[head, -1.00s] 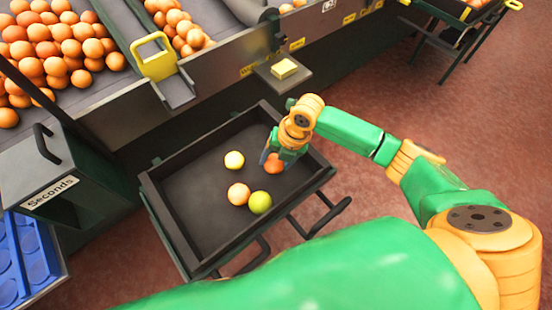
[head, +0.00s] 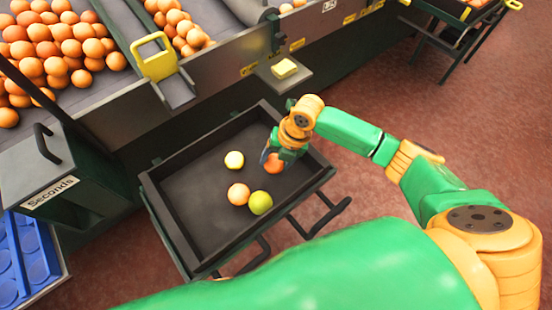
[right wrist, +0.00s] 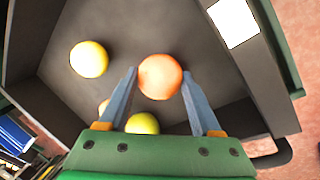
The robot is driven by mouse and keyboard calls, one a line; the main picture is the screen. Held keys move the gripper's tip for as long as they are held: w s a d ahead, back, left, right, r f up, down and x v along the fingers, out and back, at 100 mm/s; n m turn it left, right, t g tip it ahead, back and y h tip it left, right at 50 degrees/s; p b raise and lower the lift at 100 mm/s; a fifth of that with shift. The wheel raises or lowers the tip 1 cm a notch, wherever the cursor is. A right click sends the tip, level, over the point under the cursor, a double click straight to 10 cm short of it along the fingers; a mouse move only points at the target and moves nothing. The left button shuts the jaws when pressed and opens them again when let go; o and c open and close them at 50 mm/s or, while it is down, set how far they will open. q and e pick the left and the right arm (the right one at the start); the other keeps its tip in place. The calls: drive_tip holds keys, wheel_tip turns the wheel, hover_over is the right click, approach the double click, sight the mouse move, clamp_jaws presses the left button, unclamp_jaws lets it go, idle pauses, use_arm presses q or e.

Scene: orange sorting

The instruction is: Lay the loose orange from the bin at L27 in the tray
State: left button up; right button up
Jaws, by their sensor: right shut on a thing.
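My right gripper (head: 270,156) is low in the dark bin (head: 205,258), near its right side. It is shut on an orange (head: 274,166). In the right wrist view the same orange (right wrist: 160,76) sits between the two finger ends. A blue tray (head: 28,255) with round pockets shows at the lower left, partly cut off. No L27 label can be read. My left gripper is not in view.
A box marked "Seconds" (head: 85,190) stands between the blue tray and the bin. A conveyor with many oranges (head: 60,45) and a yellow handle (head: 155,60) lies behind. The bin's walls surround my gripper.

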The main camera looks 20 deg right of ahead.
drive_tip(key=shift+f, duration=0.4)
drive_tip(key=o, duration=1.5)
wheel_tip(320, 180, up, 8)
drive_tip(key=p, duration=0.8)
drive_tip(key=shift+r, duration=0.1)
